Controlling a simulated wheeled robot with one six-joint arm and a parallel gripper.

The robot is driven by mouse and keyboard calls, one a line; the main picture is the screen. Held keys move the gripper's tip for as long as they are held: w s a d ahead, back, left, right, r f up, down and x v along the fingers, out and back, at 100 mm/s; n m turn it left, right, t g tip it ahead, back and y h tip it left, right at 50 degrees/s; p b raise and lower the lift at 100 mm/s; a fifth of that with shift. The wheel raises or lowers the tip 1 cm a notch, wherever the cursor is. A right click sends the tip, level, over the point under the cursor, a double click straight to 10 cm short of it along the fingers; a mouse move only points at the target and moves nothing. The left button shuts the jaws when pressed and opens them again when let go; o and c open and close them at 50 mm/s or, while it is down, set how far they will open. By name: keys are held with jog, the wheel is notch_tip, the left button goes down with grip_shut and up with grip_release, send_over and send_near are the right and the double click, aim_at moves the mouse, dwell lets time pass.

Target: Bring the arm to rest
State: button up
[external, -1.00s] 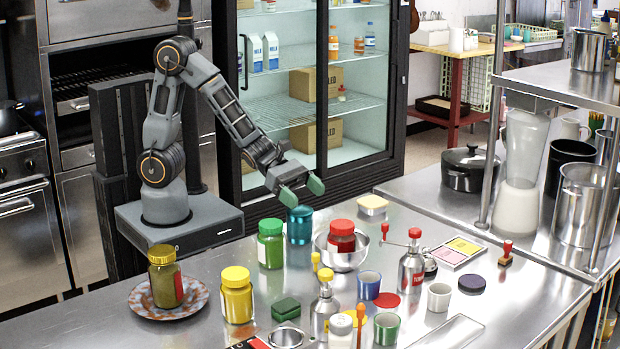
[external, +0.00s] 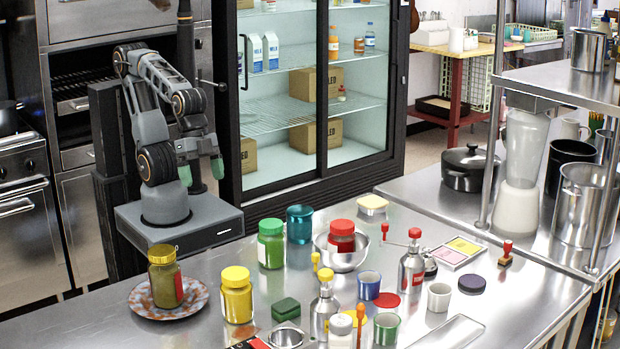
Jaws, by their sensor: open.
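My arm is folded back over its own base, left of the counter's far edge. My gripper (external: 201,171) hangs low with its green-tipped fingers pointing down, apart from each other, and nothing shows between them. It is clear of everything on the steel counter (external: 215,295). The nearest counter items are a green-lidded jar (external: 271,243) and a teal cup (external: 300,224), both upright and to the right of my gripper.
A yellow-lidded jar (external: 165,276) stands on a patterned plate (external: 143,308) at front left. A red-lidded jar (external: 342,236) stands in a metal bowl (external: 325,258). Another yellow-lidded jar (external: 237,294) and several cups crowd the counter. A glass-door fridge (external: 300,180) stands behind.

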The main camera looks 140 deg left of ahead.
jog(key=shift+s+a+r+m+y, duration=0.2)
jog(key=shift+a+m+y, duration=0.1)
jog(key=shift+m, duration=0.1)
